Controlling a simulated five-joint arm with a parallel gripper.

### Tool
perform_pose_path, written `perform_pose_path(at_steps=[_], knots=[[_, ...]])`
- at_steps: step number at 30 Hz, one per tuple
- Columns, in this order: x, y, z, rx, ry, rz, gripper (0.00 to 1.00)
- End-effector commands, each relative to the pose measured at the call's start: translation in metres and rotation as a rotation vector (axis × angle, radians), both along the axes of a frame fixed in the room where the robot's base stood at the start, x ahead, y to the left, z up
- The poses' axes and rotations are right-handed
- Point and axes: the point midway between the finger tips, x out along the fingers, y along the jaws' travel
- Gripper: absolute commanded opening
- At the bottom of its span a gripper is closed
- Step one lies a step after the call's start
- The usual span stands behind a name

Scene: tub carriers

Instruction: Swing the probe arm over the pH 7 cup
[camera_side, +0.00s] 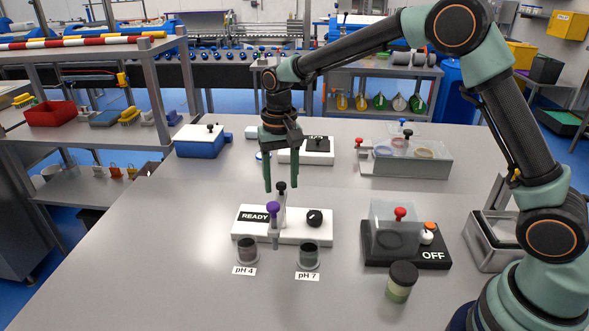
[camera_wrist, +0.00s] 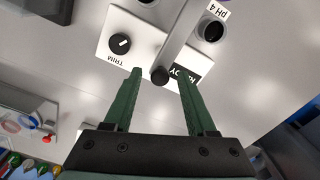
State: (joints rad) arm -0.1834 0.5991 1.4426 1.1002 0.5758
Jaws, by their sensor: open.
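The white meter base (camera_side: 258,232) carries a READY label and a black trim knob (camera_side: 315,218). Its grey probe arm (camera_side: 276,221) has a black knob (camera_side: 281,187) at the pivot end and a purple knob (camera_side: 272,209) at the probe end. The probe hangs between the pH 4 cup (camera_side: 247,251) and the pH 7 cup (camera_side: 309,256), over neither. My gripper (camera_side: 281,188) is open above the base, fingers pointing down. In the wrist view, the black pivot knob (camera_wrist: 159,76) lies between the open fingertips (camera_wrist: 161,72); I cannot tell if they touch it.
At right stand a black OFF unit (camera_side: 432,255) with a clear cover and red knob, a dark-lidded jar (camera_side: 401,282) and a metal tray (camera_side: 488,250). Behind are a blue box (camera_side: 200,143) and a clear-lidded case (camera_side: 411,165). The front-left table is clear.

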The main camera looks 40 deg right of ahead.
Motion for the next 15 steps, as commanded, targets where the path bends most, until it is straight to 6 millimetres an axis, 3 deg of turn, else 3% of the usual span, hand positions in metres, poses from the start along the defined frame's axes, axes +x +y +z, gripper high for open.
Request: perform_pose_path(at_steps=[8, 9, 13, 15], knots=[[0.0001, 0.0000, -0.0021, 0.000, -0.001, 0.000, 0.57], [0.0000, 0.0000, -0.0021, 0.000, 0.000, 0.000, 0.53], [0.0000, 0.0000, -0.0019, 0.000, 0.000, 0.000, 0.03], [0.0000, 0.0000, -0.0019, 0.000, 0.000, 0.000, 0.00]])
